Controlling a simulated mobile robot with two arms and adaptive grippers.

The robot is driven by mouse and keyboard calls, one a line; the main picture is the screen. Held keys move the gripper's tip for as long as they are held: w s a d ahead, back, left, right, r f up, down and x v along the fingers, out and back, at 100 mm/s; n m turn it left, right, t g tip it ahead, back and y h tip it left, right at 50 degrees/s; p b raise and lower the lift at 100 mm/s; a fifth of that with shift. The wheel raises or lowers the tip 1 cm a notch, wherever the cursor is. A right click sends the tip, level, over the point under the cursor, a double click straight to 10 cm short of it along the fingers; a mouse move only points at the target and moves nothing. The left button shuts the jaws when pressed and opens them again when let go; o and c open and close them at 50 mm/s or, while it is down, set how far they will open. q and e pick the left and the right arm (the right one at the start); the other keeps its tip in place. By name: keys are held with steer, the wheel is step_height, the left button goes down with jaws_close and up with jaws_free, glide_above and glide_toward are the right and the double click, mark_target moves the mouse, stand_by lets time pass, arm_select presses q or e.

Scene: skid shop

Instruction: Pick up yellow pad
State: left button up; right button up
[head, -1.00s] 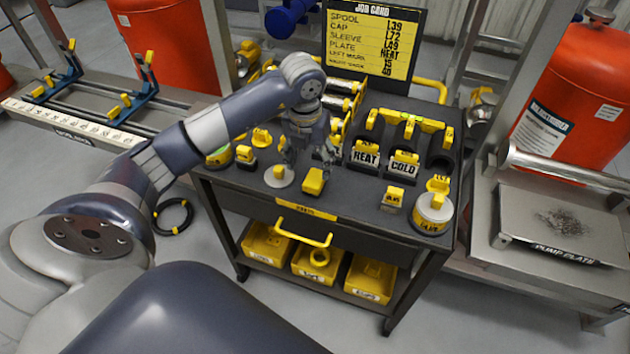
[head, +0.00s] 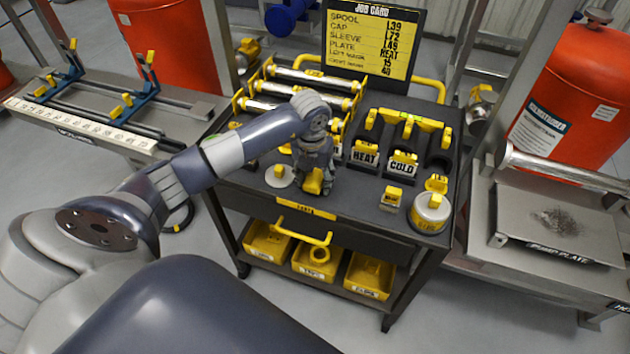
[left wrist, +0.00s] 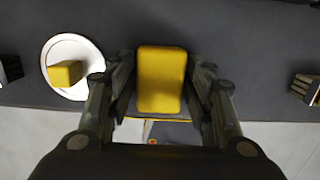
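The yellow pad (head: 314,181) is a small block near the front edge of the cart top. In the left wrist view the pad (left wrist: 162,78) lies between the two fingers of my left gripper (left wrist: 162,95), with narrow dark gaps visible at its sides. My left gripper (head: 318,178) points down at the pad and looks open around it. Firm contact cannot be made out. In the head view the gripper hides part of the pad. My right gripper is not in view.
A white disc (head: 279,178) with a yellow knob stands just left of the pad. A tagged yellow block (head: 392,197) and a round yellow-and-white can (head: 430,214) stand to the right. HEAT (head: 365,156) and COLD (head: 402,163) holders stand behind. Yellow bins (head: 315,262) fill the lower shelf.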

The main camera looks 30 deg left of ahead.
mark_target(317, 177)
arm_select(q)
steer(key=c, duration=0.5)
steer(key=shift+o, duration=0.2)
steer(key=shift+r, duration=0.15)
steer(key=shift+r+b, duration=0.3)
steer(key=shift+r, duration=0.3)
steer(key=shift+d+r+b, duration=0.25)
steer(key=shift+r+b, duration=0.15)
steer(key=shift+r, duration=0.6)
steer(key=s+d+b, duration=0.1)
steer(key=s+d, duration=0.1)
steer(key=d, duration=0.2)
steer(key=s+d+r+b, duration=0.1)
steer(key=d, duration=0.4)
steer(key=s+d, duration=0.2)
steer(key=d, duration=0.3)
steer(key=shift+s+d+r+b, duration=0.25)
steer(key=shift+s+r+b, duration=0.05)
steer(key=shift+s+b, duration=0.1)
